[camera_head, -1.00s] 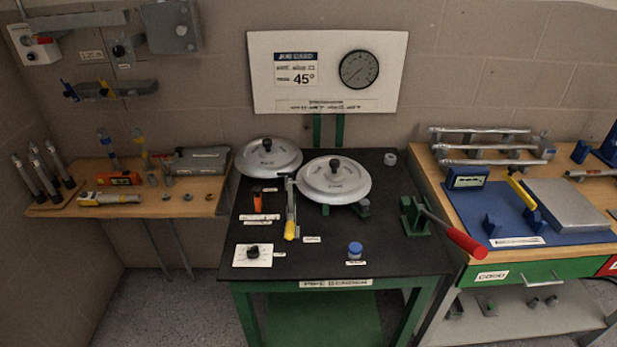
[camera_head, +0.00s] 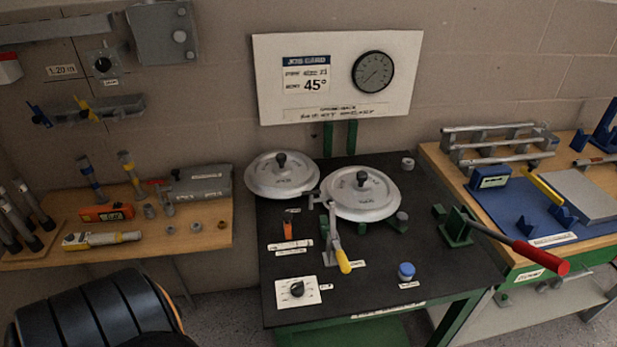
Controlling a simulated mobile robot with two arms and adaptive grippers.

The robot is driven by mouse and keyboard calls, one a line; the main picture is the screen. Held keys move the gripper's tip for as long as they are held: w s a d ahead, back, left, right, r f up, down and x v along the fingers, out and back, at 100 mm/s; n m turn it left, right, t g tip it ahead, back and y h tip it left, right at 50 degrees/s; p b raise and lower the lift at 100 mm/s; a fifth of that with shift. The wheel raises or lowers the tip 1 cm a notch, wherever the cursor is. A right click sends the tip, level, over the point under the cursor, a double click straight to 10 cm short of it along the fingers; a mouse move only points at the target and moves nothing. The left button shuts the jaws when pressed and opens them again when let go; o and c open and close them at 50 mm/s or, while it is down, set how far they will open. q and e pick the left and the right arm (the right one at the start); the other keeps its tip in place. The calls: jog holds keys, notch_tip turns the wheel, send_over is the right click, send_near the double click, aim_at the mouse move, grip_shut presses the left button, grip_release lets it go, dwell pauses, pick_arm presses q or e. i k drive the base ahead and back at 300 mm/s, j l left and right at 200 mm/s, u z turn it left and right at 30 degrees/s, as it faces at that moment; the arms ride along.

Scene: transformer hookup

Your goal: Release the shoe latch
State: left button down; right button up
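On the black-topped green bench (camera_head: 370,290) sit two round silver discs with black knobs, a left disc (camera_head: 262,183) and a right disc (camera_head: 345,207). Their small labels are too blurred to read surely. A metal lever with a yellow handle (camera_head: 343,262) stands at the front left of the right disc; it appears to be the latch, with its yellow end pointing toward the bench's front edge. Its upper end is beside the right disc's rim.
A red-handled lever (camera_head: 541,256) extends right from a green bracket on the bench. A dial plate (camera_head: 311,290), a blue-capped button (camera_head: 406,271) and an orange upright piece (camera_head: 287,230) stand on the bench front. Side tables hold tools left and right. A job card board hangs behind.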

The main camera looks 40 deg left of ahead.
aim_at(310, 193)
jog(key=k+j, duration=0.1)
jog(key=j, duration=0.25)
jog(key=j+z, duration=0.1)
jog(key=j, duration=0.3)
jog(key=k+j, duration=0.15)
jog(key=j, duration=0.2)
jog(key=k+j+z, duration=0.1)
jog(key=j, duration=0.25)
jog(key=k+j, duration=0.15)
jog(key=j, duration=0.2)
